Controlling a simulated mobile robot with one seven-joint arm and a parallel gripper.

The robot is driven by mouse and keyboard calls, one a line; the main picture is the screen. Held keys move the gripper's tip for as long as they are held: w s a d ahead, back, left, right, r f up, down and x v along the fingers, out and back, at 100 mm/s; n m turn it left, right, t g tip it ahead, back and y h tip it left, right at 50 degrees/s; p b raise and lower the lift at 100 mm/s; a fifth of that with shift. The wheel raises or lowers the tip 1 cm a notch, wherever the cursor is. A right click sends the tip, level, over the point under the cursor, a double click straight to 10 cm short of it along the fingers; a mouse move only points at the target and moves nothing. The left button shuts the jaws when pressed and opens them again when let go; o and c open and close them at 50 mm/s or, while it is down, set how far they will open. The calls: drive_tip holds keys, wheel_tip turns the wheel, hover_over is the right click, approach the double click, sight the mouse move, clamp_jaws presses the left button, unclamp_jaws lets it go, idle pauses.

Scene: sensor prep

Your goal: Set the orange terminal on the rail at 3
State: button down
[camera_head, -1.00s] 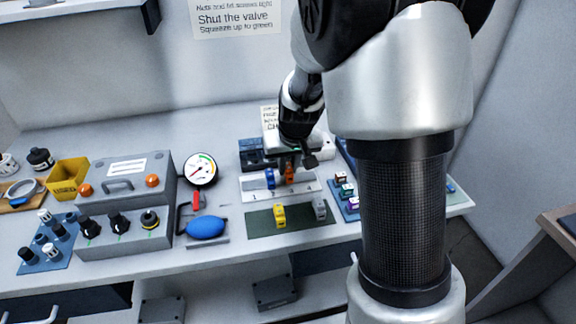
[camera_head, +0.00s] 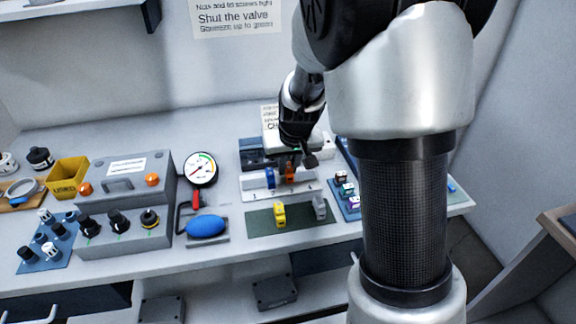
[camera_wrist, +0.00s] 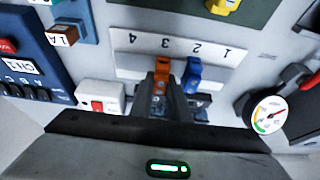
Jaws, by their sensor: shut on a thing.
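The orange terminal (camera_head: 290,174) stands at the rail, in line with the printed 3 in the wrist view, where it also shows (camera_wrist: 162,72). My gripper (camera_head: 301,158) is shut on it; in the wrist view my dark fingers (camera_wrist: 160,92) hide its lower part. I cannot tell whether its foot is fully seated. The numbered rail (camera_head: 254,197) has a white strip marked 1 to 4, which reads upside down in the wrist view (camera_wrist: 140,58). A blue terminal (camera_head: 270,178) is beside the orange one, at 2 in the wrist view (camera_wrist: 194,72).
A yellow terminal (camera_head: 280,213) and a grey one (camera_head: 319,206) stand on the green mat (camera_head: 300,228) in front. A pressure gauge (camera_head: 201,168) and blue bulb (camera_head: 206,227) are to the left. A blue block with small labelled parts (camera_head: 347,190) is to the right.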

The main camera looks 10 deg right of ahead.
drive_tip(key=shift+f, duration=0.1)
idle(0.3)
drive_tip(key=c, duration=1.6)
unclamp_jaws()
drive_tip(key=shift+r+p, duration=2.7)
drive_tip(key=shift+r, duration=0.9)
